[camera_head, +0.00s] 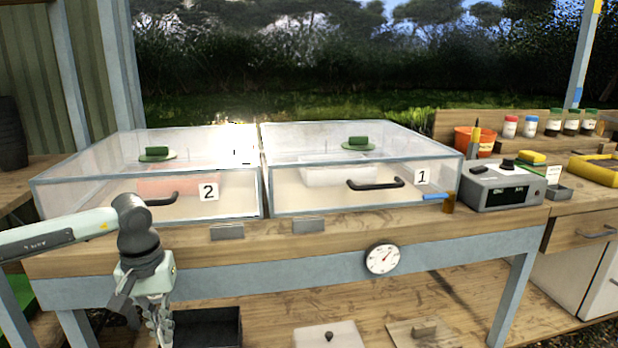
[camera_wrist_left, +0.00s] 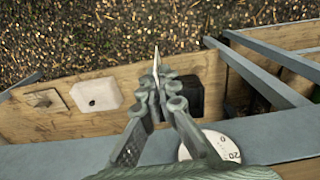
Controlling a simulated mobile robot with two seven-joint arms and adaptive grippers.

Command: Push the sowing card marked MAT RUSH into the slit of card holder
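My left gripper (camera_head: 160,322) hangs fingers-down in front of the bench at the lower left, left of both card holders. In the left wrist view its fingers (camera_wrist_left: 160,88) are close together around a thin pale card (camera_wrist_left: 156,57), seen almost edge-on. No marking on this card is legible, and it cannot be made out in the head view. Two small grey metal holders sit on the bench's front edge: a left holder (camera_head: 227,231) below box 2 and a right holder (camera_head: 308,225) below box 1. My right gripper is not in view.
Clear boxes 2 (camera_head: 100,197) and 1 (camera_head: 330,200) have black handles facing front. A round dial (camera_head: 382,259) is on the front rail. A grey device (camera_head: 500,190) and a small white card (camera_head: 553,174) stand at right. A dark crate (camera_head: 213,328) is below.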

